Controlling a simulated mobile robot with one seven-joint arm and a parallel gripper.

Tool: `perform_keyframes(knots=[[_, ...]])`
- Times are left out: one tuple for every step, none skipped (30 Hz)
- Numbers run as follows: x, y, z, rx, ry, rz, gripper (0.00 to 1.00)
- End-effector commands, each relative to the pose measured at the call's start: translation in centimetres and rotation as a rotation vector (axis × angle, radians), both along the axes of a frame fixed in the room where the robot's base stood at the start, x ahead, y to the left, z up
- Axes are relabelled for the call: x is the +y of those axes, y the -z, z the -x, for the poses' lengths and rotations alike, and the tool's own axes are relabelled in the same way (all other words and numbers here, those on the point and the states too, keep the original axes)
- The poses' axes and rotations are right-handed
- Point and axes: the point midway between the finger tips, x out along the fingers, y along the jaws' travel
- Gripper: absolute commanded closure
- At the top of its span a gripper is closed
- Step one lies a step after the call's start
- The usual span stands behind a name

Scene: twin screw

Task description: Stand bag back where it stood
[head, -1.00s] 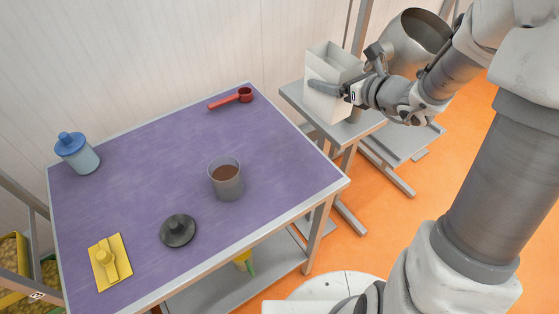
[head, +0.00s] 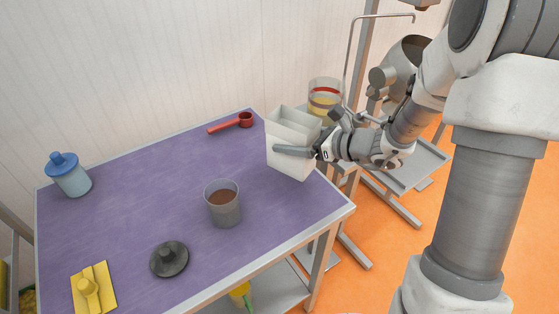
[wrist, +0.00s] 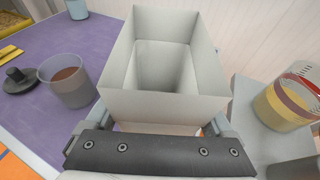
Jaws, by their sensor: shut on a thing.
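The bag (head: 290,160) is a tall white open-topped box shape, upright, at the right end of the purple table (head: 150,185). My gripper (head: 297,152) is shut on it from the right, one finger along its near face. In the head view I cannot tell whether its bottom touches the table. In the wrist view the bag (wrist: 165,60) fills the middle, its open top showing an empty-looking inside. The gripper (wrist: 158,130) shows below it, the fingers mostly hidden.
A clear container with coloured bands (head: 324,98) stands behind the bag on a grey side stand.

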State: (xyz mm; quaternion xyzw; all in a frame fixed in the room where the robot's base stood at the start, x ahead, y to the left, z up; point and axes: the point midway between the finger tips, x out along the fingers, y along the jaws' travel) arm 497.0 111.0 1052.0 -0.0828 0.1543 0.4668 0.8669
Motion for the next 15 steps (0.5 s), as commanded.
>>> perform_keyframes(knots=[[1.2,0.7,0.2,0.004,-0.005,-0.001,0.8],[1.6,1.0,0.2,0.003,-0.004,-0.002,0.8],[2.1,1.3,0.2,0.002,-0.002,-0.002,0.8],[2.4,1.5,0.1,0.003,-0.002,-0.001,0.8],[2.7,1.7,0.2,0.002,-0.002,0.0,0.8],[2.9,1.8,0.1,0.0,0.0,0.0,0.8],[3.0,1.9,0.1,0.0,0.0,0.0,0.8],[3.1,2.0,0.1,0.001,0.0,0.001,0.8],[3.2,2.3,0.1,0.002,0.001,0.0,0.8],[3.2,2.7,0.1,0.003,0.001,0.0,0.8],[3.2,3.1,0.1,0.003,0.001,0.0,0.8],[3.2,3.7,0.1,0.005,0.002,-0.001,0.8],[3.2,4.2,0.2,0.005,0.002,-0.001,0.8],[3.2,4.6,0.2,0.005,0.0,-0.001,0.8],[3.2,5.1,0.1,0.004,0.0,-0.001,0.8]])
